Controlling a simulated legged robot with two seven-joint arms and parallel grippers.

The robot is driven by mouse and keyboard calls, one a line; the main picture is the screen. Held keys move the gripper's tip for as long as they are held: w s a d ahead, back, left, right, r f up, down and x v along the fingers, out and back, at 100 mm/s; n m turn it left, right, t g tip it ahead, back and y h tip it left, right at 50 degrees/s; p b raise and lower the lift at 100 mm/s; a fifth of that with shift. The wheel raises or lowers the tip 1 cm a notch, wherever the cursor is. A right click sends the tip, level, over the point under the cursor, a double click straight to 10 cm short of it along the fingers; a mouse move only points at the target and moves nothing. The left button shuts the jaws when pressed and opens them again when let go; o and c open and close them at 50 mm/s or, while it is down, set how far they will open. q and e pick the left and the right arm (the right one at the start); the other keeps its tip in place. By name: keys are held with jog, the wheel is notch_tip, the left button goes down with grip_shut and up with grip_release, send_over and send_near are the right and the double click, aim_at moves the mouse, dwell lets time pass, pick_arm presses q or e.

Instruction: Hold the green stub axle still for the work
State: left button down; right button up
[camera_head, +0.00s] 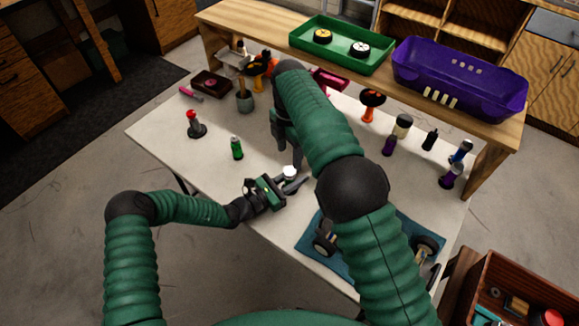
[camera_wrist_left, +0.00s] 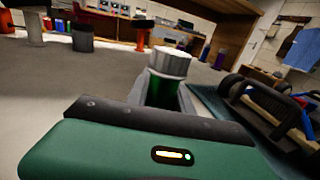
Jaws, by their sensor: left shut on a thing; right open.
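My left gripper (camera_head: 287,183) is shut on a small upright green piece with a white ribbed top, taken as the green stub axle (camera_wrist_left: 168,70). In the head view only its white top (camera_head: 289,172) shows clearly. The wrist view shows it between the two grey fingers, its lower part hidden behind the gripper body. My right gripper (camera_head: 297,160) points down just behind the white top, open. Its fingertips are small and partly covered by my arm, so contact cannot be told.
The racecar (camera_head: 325,242) lies on a blue mat (camera_head: 308,247) at the front right, partly hidden by my right arm. A green bottle (camera_head: 236,147) stands left. A green tray (camera_head: 300,39) and purple bin (camera_head: 405,70) sit on the shelf.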

aim_at(289, 170)
notch_tip(289, 170, down, 8)
jog(key=shift+r, duration=0.25)
grip_shut()
